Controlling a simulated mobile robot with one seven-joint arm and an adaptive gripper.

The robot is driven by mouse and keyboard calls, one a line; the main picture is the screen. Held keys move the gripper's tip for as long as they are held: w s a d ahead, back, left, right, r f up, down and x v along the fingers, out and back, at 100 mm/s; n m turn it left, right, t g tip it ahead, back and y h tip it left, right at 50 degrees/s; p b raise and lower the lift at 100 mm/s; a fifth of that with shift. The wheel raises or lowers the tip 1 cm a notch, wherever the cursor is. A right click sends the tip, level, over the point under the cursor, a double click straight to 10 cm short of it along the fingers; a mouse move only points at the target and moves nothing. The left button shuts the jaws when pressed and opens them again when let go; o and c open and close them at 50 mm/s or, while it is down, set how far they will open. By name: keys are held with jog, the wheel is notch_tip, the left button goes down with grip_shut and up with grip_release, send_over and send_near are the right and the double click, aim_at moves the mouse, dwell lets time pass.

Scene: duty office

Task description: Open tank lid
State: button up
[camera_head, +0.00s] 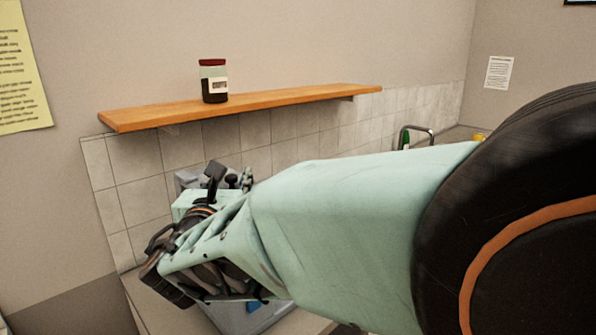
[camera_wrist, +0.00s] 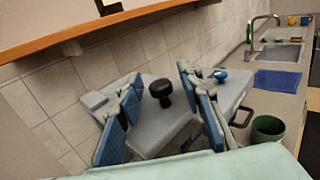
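The tank looks to be a grey box with a flat top (camera_wrist: 150,134) against the tiled wall in the wrist view. A black knob (camera_wrist: 161,92) stands on its top, which lies flat and looks closed. A small blue knob (camera_wrist: 220,75) and a dark side handle (camera_wrist: 241,117) are at its right. My gripper (camera_wrist: 160,80) is open, with blue-padded fingers left and right of the black knob; I cannot tell whether they touch it. In the head view my arm hides most of the tank; part of its grey body (camera_head: 240,318) shows below.
A wooden shelf (camera_head: 250,103) with a dark jar (camera_head: 213,82) runs above the tank area, close over my arm. On the counter to the right are a green cup (camera_wrist: 267,128), a blue cloth (camera_wrist: 278,80) and a sink (camera_wrist: 279,53) with a faucet (camera_wrist: 252,34).

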jog(key=shift+s, duration=0.1)
grip_shut()
dwell(0.4)
